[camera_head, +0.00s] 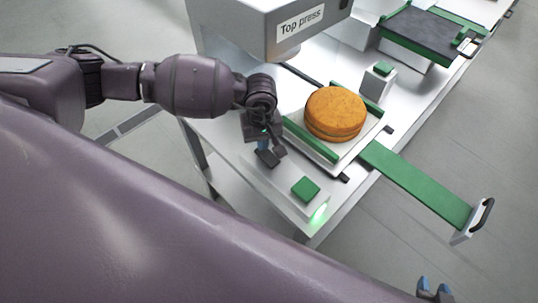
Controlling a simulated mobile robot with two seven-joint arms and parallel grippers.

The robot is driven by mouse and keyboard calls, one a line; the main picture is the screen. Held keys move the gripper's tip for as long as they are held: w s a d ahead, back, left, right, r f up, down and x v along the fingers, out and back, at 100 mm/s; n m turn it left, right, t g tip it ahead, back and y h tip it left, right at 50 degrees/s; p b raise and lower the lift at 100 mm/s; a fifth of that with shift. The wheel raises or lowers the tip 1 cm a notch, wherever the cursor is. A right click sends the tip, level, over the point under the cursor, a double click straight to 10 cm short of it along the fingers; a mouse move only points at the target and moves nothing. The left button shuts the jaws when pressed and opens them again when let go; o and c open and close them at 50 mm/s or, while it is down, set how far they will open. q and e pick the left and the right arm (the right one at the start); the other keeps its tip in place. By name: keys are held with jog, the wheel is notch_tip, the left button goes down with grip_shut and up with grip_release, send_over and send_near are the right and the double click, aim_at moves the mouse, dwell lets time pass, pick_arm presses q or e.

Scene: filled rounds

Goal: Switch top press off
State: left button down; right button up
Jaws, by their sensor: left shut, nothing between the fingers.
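The top press (270,30) is a light grey machine with a "Top press" label at the top middle. On its white front ledge is a green button (305,188), with a glowing green light (319,213) on the ledge's front edge. My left gripper (272,154) is shut and empty above the ledge, left of the green button and apart from it. The gripper hides part of the ledge beneath it, and I cannot tell if it touches anything there. My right gripper (433,290) barely shows at the bottom edge.
A round orange-brown filled piece (336,112) sits on a white plate between green rails (310,139). A green slide (415,185) with a handle (486,215) sticks out to the right. Another green button (382,68) and a dark tray (428,32) lie farther back.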

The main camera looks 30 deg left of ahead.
pick_arm(q)
jog(key=shift+f, duration=0.25)
pick_arm(e)
jog(key=shift+s+f, duration=0.1)
jog(key=shift+f, duration=0.15)
pick_arm(q)
jog(key=shift+f+b, duration=0.25)
jog(key=shift+b, duration=0.1)
pick_arm(e)
jog(key=shift+s+d+f, duration=0.1)
jog(key=shift+s+f, duration=0.35)
jog(key=shift+f, duration=0.25)
